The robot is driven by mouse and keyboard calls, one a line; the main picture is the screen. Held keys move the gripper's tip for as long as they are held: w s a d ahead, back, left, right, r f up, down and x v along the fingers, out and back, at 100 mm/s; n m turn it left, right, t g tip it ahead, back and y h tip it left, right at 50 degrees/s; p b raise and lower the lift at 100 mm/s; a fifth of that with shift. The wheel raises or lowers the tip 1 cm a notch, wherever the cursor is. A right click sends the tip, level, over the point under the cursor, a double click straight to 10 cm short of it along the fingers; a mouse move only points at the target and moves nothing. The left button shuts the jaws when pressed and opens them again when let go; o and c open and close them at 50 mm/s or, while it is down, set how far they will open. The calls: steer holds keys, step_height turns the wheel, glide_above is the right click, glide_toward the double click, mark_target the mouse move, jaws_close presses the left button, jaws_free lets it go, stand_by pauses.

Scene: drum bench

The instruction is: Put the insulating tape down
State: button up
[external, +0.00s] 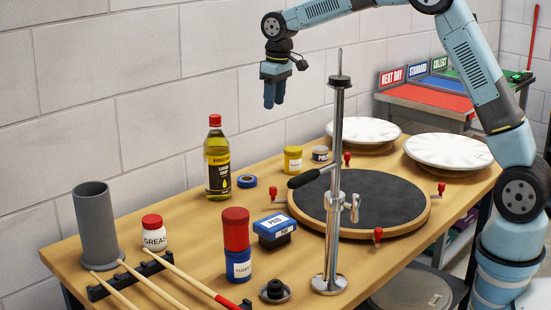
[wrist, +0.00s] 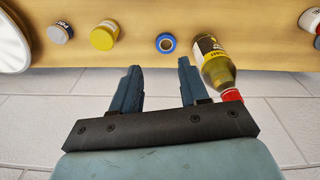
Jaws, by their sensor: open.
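The insulating tape is a blue roll (external: 247,181) lying flat on the wooden bench, just right of the oil bottle (external: 217,160). My gripper (external: 273,103) hangs high above the back of the bench, fingers pointing down. In the wrist view its two fingers (wrist: 158,64) are apart with nothing between them. The gripper is clear of the tape.
The red-capped oil bottle (wrist: 217,65) stands close to the tape. A yellow jar (external: 292,160) and a small grey tin (external: 320,154) stand to its right. A chrome stand (external: 337,230) rises before the round black drum pad (external: 385,195). Bare bench lies in front of the tape.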

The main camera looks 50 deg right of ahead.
steer(key=s+d+r+t, duration=0.15)
steer(key=s+r, duration=0.25)
steer(key=s, duration=0.4)
steer(key=s+d+r+m, duration=0.1)
steer(key=s+d+r, duration=0.2)
steer(key=s+r, duration=0.35)
steer(key=s+d+r+t, duration=0.1)
steer(key=s+d+r, duration=0.15)
steer(key=s, duration=0.65)
steer(key=s+d+f+t, duration=0.1)
steer(key=s+f, duration=0.1)
steer(key=s, duration=1)
steer(key=s+d+f+m+t, duration=0.1)
steer(key=s+d+f, duration=0.1)
steer(key=s, duration=1)
steer(key=shift+f, duration=0.2)
